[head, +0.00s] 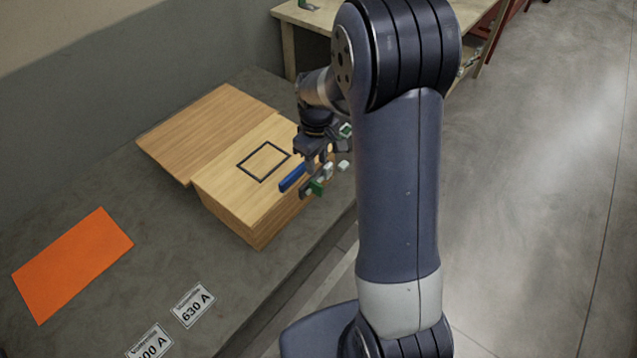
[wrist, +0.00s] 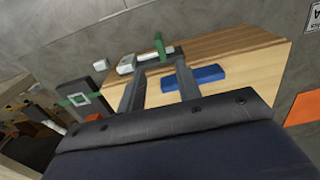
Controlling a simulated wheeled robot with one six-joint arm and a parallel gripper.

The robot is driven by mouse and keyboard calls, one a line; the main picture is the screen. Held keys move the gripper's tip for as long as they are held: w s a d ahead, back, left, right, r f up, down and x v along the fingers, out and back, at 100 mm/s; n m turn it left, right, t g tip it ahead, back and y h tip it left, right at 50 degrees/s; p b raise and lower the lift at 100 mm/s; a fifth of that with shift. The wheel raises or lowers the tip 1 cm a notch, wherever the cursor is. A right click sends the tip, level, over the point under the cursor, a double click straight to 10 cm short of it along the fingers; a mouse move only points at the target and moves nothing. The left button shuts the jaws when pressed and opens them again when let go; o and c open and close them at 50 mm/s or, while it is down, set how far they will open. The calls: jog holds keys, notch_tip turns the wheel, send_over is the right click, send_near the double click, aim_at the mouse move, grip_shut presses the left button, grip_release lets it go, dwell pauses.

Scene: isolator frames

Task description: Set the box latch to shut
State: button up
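The wooden box (head: 232,205) stands on the grey bench, with a black square outline on its top. A wider brown panel (head: 205,130) adjoins it at the back left. At the box's right edge are a blue bar (head: 292,178), a green piece (head: 317,187) and a pale block (head: 328,170); I cannot tell which is the latch or its setting. My gripper (head: 317,165) is over this edge. In the wrist view its two fingers (wrist: 158,72) stand apart, with the green strip (wrist: 160,45) just beyond them and the blue bar (wrist: 205,77) beside the right finger. Contact is unclear.
An orange sheet (head: 72,262) and white labels (head: 193,305) lie on the bench at the left. A small white cube (head: 343,166) is right of my gripper. A wooden table (head: 310,20) stands at the back. My arm hides part of the bench edge.

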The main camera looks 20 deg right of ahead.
aim_at(317, 183)
notch_tip(317, 183, down, 10)
jog(key=shift+r, duration=0.1)
jog(key=shift+c, duration=0.2)
grip_shut()
dwell(0.4)
